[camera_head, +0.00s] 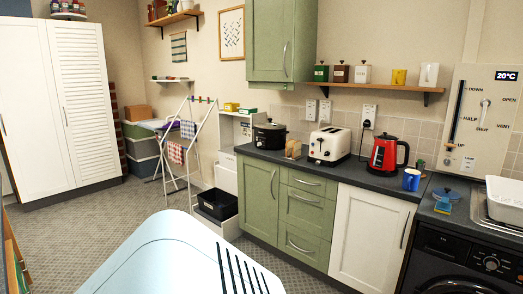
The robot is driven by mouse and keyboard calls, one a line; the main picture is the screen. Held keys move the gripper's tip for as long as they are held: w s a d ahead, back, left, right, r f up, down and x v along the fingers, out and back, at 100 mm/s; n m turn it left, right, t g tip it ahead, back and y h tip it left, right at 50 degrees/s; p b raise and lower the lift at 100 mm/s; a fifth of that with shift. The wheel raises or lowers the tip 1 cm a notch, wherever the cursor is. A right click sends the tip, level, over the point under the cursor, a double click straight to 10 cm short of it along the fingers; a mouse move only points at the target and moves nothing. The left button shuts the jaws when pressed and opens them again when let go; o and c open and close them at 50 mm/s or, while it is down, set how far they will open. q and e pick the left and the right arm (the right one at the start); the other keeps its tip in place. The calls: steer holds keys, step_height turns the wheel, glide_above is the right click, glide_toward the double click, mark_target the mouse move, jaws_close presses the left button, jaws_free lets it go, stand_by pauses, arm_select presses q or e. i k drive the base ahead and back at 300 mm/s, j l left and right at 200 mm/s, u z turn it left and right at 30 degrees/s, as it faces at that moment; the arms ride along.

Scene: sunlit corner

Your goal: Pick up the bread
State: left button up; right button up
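What looks like the bread (293,149), a small group of tan-brown upright slices, stands on the dark countertop (345,172) just left of the toaster. It is small in the view, and I cannot tell whether a rack holds it. The cream toaster (328,147) stands close beside it on the right. Neither of my grippers shows in the head view.
A black slow cooker (269,136) stands left of the bread. A red kettle (384,154) and a blue mug (411,180) are farther right. Green cabinets (258,191) front the counter. A drying rack (183,150) stands on the left, with open carpet (110,220) before it.

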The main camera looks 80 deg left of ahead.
mark_target(289, 145)
steer(key=u, duration=2.25)
steer(key=i+z, duration=0.1)
steer(key=z, duration=0.25)
steer(key=i+j+z, duration=0.1)
steer(key=z, duration=0.2)
steer(key=i+j+z, duration=0.55)
steer(key=j, duration=0.25)
steer(key=i+j, duration=0.2)
steer(key=j, duration=0.15)
steer(key=i+j+z, duration=0.1)
steer(key=j, duration=0.25)
steer(key=i+j, duration=0.3)
steer(key=i+j+z, duration=0.1)
steer(key=j, duration=0.35)
steer(key=i+j, duration=0.3)
steer(key=i+j+z, duration=0.1)
steer(key=j, duration=0.35)
steer(key=i+j, duration=0.25)
steer(key=j, duration=0.15)
steer(key=z, duration=0.05)
